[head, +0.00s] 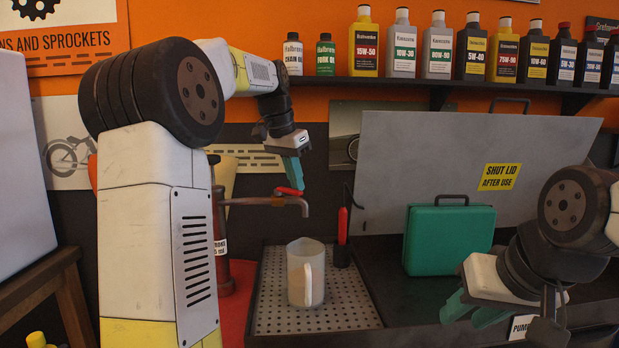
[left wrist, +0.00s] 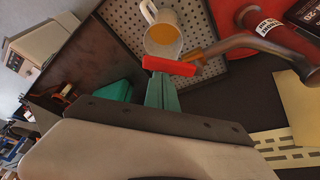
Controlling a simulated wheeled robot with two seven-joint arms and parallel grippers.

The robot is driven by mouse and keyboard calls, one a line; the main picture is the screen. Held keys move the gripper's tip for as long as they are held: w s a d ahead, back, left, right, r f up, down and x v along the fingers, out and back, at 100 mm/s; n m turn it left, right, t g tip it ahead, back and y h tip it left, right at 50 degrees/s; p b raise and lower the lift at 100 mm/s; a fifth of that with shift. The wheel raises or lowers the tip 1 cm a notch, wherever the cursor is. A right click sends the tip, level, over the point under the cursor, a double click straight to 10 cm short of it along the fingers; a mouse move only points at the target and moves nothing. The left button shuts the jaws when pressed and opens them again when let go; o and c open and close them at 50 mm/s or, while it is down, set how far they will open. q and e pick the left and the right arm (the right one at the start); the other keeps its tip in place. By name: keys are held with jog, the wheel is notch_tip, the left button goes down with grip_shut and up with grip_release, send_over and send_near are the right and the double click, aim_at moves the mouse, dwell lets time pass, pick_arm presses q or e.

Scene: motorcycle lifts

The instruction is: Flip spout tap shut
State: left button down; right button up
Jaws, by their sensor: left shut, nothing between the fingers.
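The spout tap is a brownish pipe (head: 265,201) reaching out from a red drum (head: 226,280), with a red lever (head: 288,191) on top near its outlet. In the left wrist view the red lever (left wrist: 169,66) lies across the tips of my green fingers. My left gripper (head: 294,184) is shut and empty, pointing down at the lever; whether it touches cannot be told. A pale jug (head: 305,272) stands upright under the outlet; amber liquid (left wrist: 163,40) shows in it. My right gripper (head: 472,312) is open, its fingers apart, at the lower right.
The jug stands on a perforated tray (head: 345,315). A red-handled tool (head: 342,226) stands behind it. A green case (head: 448,239) sits to the right before a raised grey lid (head: 425,165). Several bottles line a shelf (head: 400,83) above.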

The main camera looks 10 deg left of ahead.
pick_arm(q)
jog(key=m, duration=0.2)
jog(key=s+m+h, duration=0.1)
jog(key=shift+s+a+m+g, duration=0.3)
jog(key=shift+a+m+g, duration=0.05)
jog(key=shift+m+g, duration=0.05)
jog(key=shift+s+a+m+g+h, duration=0.15)
jog(key=shift+s+a+m, duration=0.1)
jog(key=shift+m, duration=0.35)
jog(key=shift+s+a+m+g+h, duration=0.1)
jog(key=shift+s+m+g+h, duration=0.1)
jog(key=shift+m, duration=0.4)
jog(key=shift+s+a, duration=0.45)
jog(key=shift+a, duration=0.1)
jog(key=shift+d, duration=0.1)
jog(key=d, duration=0.1)
jog(key=w+d, duration=0.1)
jog(key=d, duration=0.1)
jog(key=shift+d, duration=0.15)
jog(key=shift+w+d+r, duration=0.15)
jog(key=shift+r, duration=0.5)
jog(key=v, duration=0.8)
jog(key=shift+a+r, duration=0.2)
jog(key=shift+r, duration=0.1)
